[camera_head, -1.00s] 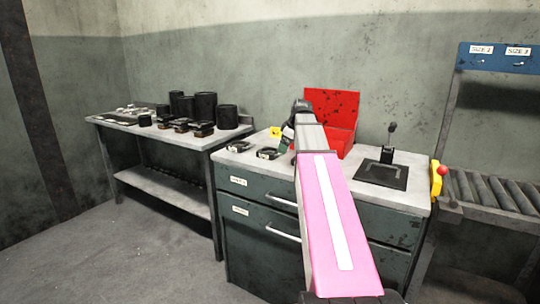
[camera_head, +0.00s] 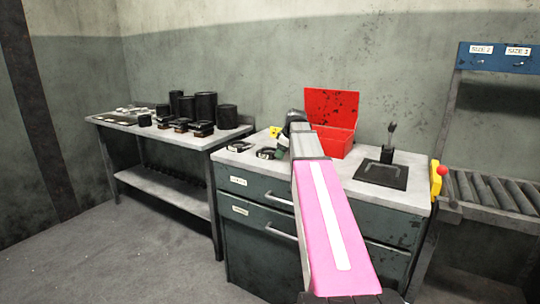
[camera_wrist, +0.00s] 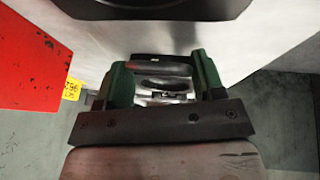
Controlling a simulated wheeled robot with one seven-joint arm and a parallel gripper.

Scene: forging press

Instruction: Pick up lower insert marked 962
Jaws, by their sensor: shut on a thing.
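My gripper (camera_wrist: 165,85) shows in the wrist view with its two green fingers shut on a dark insert with a curved slot and a grey metallic part (camera_wrist: 163,68). I cannot read a mark on the insert. A yellow tag (camera_wrist: 71,89) with digits that look like 962 is left of the fingers. In the head view my gripper (camera_head: 282,144) is low over the cabinet top, left of the red box, and the insert in it is hidden. The yellow tag (camera_head: 275,131) stands just behind it. Two dark ring-shaped parts (camera_head: 240,146) (camera_head: 266,153) lie on the cabinet top to its left.
The open red box (camera_head: 334,140) stands close to the right of my gripper. A black plate with an upright handle (camera_head: 381,174) is on the cabinet's right. A side table (camera_head: 225,140) at left holds black cylinders and small parts. A roller conveyor (camera_head: 490,190) is at right.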

